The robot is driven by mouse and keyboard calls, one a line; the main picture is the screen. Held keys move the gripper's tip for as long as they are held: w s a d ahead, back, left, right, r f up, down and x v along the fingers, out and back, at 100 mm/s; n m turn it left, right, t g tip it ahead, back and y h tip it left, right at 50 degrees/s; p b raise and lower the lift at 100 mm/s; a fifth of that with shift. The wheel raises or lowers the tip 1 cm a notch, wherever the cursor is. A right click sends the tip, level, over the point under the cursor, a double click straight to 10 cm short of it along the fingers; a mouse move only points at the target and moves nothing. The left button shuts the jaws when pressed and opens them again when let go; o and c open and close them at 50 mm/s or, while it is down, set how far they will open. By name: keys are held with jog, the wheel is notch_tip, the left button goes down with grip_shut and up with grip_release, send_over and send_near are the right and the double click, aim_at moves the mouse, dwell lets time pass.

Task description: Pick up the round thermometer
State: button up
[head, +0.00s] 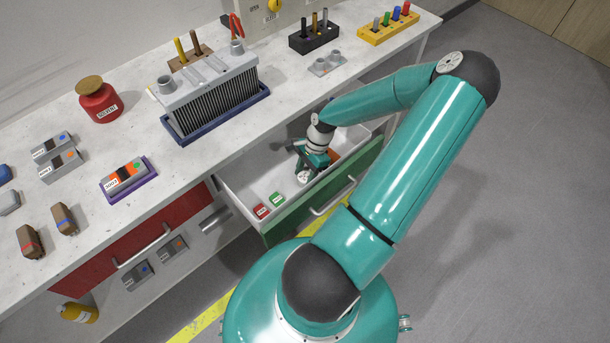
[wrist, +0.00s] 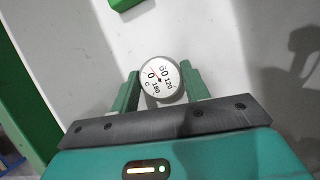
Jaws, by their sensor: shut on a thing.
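The round thermometer (wrist: 160,80) has a white dial with black numbers and a red needle. In the wrist view it sits between the two green fingers of my gripper (wrist: 163,90), which are shut on it. In the head view my gripper (head: 312,166) reaches down into the open drawer with the green front (head: 325,199), and the thermometer's pale round face (head: 303,176) shows at its fingers. I cannot tell whether the thermometer still touches the drawer floor.
The drawer walls stand close around. The workbench above holds a finned grey unit (head: 212,95) and a red jar (head: 100,103).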

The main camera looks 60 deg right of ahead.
aim_at(305, 176)
notch_tip(305, 176, up, 10)
dwell(0.6)
jog(key=shift+f, duration=0.1)
